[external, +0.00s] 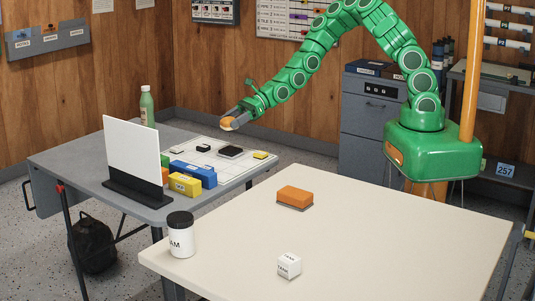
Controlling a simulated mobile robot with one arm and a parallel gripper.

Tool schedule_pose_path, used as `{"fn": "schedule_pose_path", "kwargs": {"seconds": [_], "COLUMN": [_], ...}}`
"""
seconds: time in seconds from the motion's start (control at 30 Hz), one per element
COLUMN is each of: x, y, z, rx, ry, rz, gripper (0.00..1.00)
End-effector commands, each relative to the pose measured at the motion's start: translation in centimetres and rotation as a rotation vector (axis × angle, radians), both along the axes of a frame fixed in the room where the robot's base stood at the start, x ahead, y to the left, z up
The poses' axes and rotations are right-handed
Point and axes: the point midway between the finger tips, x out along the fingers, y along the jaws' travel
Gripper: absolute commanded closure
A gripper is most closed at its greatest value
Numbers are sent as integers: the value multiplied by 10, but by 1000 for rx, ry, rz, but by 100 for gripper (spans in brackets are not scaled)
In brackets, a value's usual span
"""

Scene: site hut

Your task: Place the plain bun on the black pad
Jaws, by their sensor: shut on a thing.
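My gripper (235,119) is shut on the plain bun (227,124), a small tan-orange round thing at its fingertips. It holds the bun in the air above the far side of the grey table. The black pad (231,152) is a flat dark piece on the white gridded board (236,173). The bun appears above and slightly behind the pad in the external view, with a clear gap between them. The bun is partly hidden by the fingers.
An upright white panel (133,150), a blue box (205,176), a yellow box (184,185) and a green bottle (146,106) stand on the grey table. The cream table in front holds a jar (180,238), a white cube (289,267) and an orange block (295,195).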

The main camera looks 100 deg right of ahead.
Motion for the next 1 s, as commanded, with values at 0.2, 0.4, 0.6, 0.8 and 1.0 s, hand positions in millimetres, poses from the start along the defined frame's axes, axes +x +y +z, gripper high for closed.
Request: {"fn": "schedule_pose_path", "kwargs": {"seconds": [0.2, 0.4, 0.6, 0.8, 1.0], "x": [-3, -3, -3, -3, -3], "y": [-9, -9, -9, -9, -9], "z": [-6, -24, -44, -50, -69], "rx": [1, 0, 0, 1, -1], "ry": [1, 3, 3, 2, 5], "rz": [-10, -9, -9, -9, -9], "gripper": [67, 67, 67, 67, 67]}}
